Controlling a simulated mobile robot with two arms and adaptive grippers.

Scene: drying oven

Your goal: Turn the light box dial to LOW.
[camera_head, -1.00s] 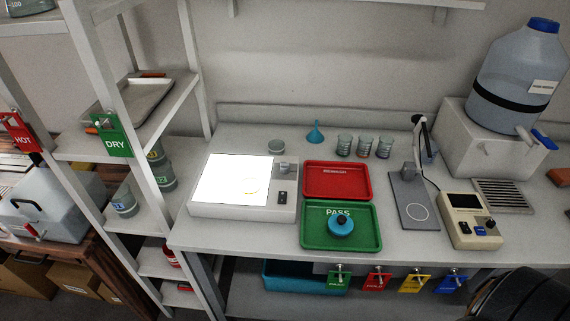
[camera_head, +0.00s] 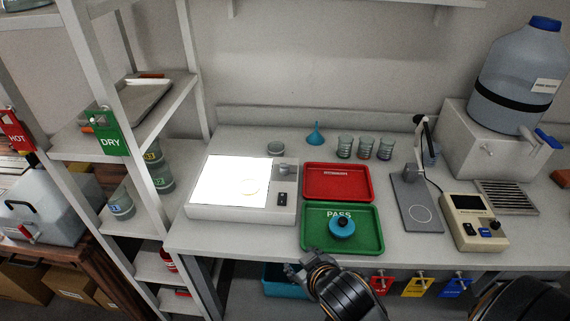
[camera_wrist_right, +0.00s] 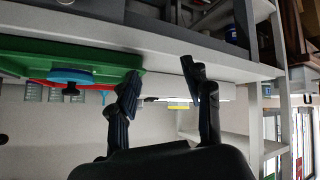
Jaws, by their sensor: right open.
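The light box (camera_head: 240,213) stands on the left part of the bench with its panel lit bright white. Its grey dial (camera_head: 284,169) is at the upper right of the panel, above a small black switch (camera_head: 282,199). The dial's marking is too small to read. My right gripper (camera_head: 296,270) is in front of the bench edge, below and apart from the light box. In the right wrist view my right gripper (camera_wrist_right: 162,82) is open and empty, with the light box partly visible behind its fingers. My left gripper is not in view.
A red tray (camera_head: 337,195) and a green PASS tray (camera_head: 318,240) holding a blue round item (camera_head: 342,227) lie right of the light box. Beakers (camera_head: 364,148) and a blue funnel (camera_head: 315,134) stand behind. A shelf rack (camera_head: 190,110) is at left.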

